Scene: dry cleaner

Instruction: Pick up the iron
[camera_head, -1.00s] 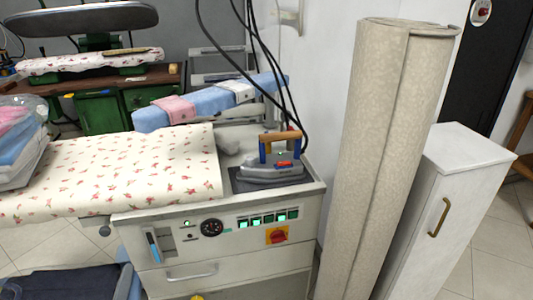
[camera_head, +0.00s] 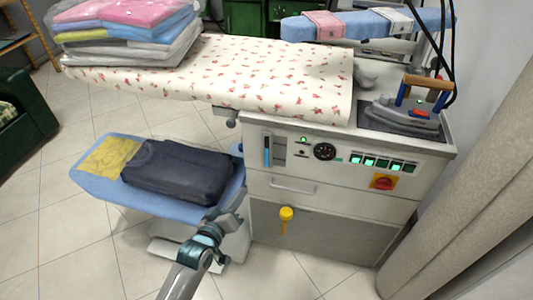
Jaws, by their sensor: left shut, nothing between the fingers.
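The iron (camera_head: 408,108) has a grey metal body, a wooden handle on blue posts and a red part. It rests on a dark pad (camera_head: 372,122) at the right end of the ironing station, with dark cables rising behind it. My left arm comes in from the bottom, and my left gripper (camera_head: 233,220) is low in front of the station, beside the blue lower board. It is shut, empty and well apart from the iron. The fingertips are small and hard to make out. My right gripper is not in view.
A floral padded board (camera_head: 260,75) spans the station's top left, with bagged folded clothes (camera_head: 135,30) on it. A blue lower board (camera_head: 95,185) holds dark folded cloth (camera_head: 178,170). A rolled beige carpet (camera_head: 470,195) stands right. A yellow-topped object (camera_head: 286,214) is at the station's front.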

